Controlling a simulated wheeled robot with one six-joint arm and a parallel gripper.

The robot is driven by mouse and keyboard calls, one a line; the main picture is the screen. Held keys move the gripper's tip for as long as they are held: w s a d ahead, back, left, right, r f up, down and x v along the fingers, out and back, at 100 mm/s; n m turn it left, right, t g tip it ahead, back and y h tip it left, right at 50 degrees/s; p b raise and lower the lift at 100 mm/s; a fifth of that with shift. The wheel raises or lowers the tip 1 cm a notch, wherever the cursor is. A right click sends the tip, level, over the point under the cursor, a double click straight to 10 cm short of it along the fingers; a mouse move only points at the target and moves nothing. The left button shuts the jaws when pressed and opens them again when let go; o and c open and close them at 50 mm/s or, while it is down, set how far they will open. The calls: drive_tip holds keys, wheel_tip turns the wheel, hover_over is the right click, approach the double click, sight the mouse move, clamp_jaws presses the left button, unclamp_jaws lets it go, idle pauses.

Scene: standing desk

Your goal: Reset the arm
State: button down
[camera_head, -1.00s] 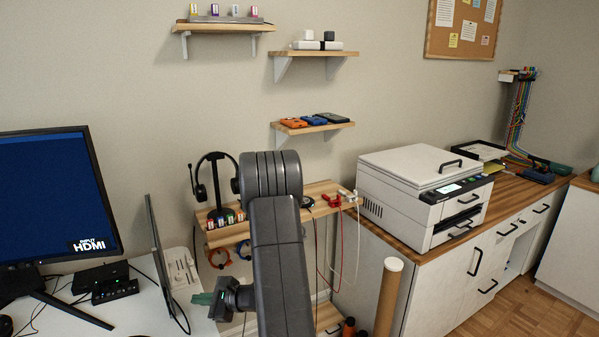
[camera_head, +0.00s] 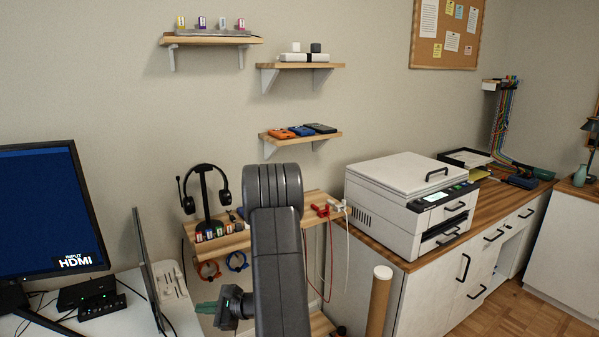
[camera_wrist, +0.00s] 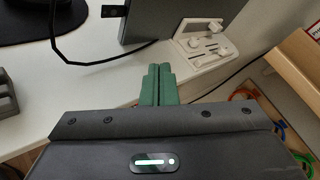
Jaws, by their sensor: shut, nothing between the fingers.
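My gripper (camera_head: 206,308) shows at the lower middle of the head view, at the end of my dark arm, beside the right edge of the white desk. Its green fingers are shut with nothing between them. In the wrist view the shut green fingers (camera_wrist: 159,85) point toward the white desk (camera_wrist: 100,90). A white tray with small white items (camera_wrist: 205,45) lies on the desk just beyond and right of the fingertips, apart from them. My arm hides part of the wooden shelf stand behind it.
A monitor (camera_head: 45,215) and a thin upright screen (camera_head: 149,270) stand on the desk at left. A headset on a stand (camera_head: 205,200) and red cable (camera_head: 320,210) are on the wooden stand. A printer (camera_head: 410,205) sits on the right cabinet. Wall shelves (camera_head: 300,138) hang above.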

drive_tip(key=a, duration=0.1)
drive_tip(key=s+a, duration=0.1)
drive_tip(key=s+a+b, duration=0.1)
drive_tip(key=shift+a+f, duration=0.2)
drive_tip(key=shift+a, duration=0.15)
drive_tip(key=shift+b, duration=0.8)
